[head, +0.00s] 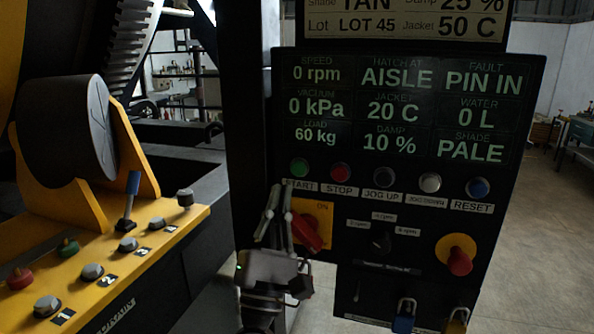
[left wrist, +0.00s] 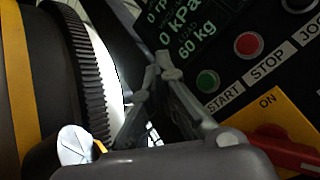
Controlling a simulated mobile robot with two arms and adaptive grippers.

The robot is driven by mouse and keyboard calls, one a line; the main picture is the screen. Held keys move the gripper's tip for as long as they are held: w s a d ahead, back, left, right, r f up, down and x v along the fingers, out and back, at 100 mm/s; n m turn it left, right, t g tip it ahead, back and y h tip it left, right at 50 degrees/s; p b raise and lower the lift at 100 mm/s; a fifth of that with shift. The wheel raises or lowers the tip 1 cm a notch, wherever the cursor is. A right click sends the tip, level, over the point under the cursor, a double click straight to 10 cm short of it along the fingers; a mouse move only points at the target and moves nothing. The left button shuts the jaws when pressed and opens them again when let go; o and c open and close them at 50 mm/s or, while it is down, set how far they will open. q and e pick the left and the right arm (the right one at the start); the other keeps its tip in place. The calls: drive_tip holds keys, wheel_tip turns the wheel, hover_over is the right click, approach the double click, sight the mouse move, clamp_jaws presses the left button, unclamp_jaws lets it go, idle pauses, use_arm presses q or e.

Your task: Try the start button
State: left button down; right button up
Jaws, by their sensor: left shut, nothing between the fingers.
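The green START button (head: 299,168) is at the left end of the button row on the dark control panel (head: 528,95). It also shows in the left wrist view (left wrist: 207,80), above the START label. My left gripper (head: 281,190) points upward, shut and empty. Its fingertips appear just below and left of the START button in the head view. In the left wrist view the fingertips (left wrist: 166,66) are left of the button with a visible gap. I cannot tell how far they are from the panel. My right gripper is in neither view.
The red STOP button (head: 340,172) is right of START. A red switch on a yellow plate (head: 306,231) sits below, close to my fingers. The screen (head: 400,105) reads 0 rpm and FAULT PIN IN. A yellow console (head: 150,243) stands left.

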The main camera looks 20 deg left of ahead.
sight(298, 169)
use_arm(q)
drive_tip(key=shift+w, duration=0.1)
drive_tip(key=shift+w+d+b, duration=0.15)
drive_tip(key=shift+w+b, duration=1.3)
drive_tip(key=shift+w, duration=2.9)
drive_tip(key=shift+w, duration=0.4)
drive_tip(key=shift+w+b, duration=0.4)
drive_tip(key=shift+b, duration=0.15)
drive_tip(key=shift+s+p, duration=0.4)
drive_tip(key=shift+s, duration=0.5)
